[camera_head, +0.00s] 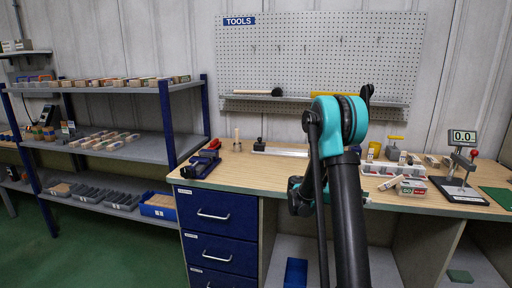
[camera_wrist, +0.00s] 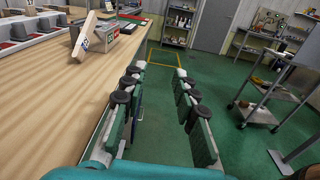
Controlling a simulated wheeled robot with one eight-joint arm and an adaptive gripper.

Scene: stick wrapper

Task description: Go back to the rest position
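My gripper (camera_wrist: 159,72) is open in the wrist view, with its two green and black fingers spread apart. Nothing is between the fingers; green floor shows through the gap. The gripper is beside the edge of the wooden workbench (camera_wrist: 62,88), with the left finger overlapping the bench edge in the picture. In the head view my arm is raised in front of the workbench (camera_head: 236,172). My upper arm link hides part of the bench there, and the gripper fingers cannot be made out.
A tray with small parts (camera_head: 379,169), a scale-like stand (camera_head: 460,190) and a blue vise (camera_head: 200,164) stand on the bench. A shelf rack (camera_head: 165,122) is at left. In the wrist view, a cart (camera_wrist: 255,113) stands to the right; the floor between is open.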

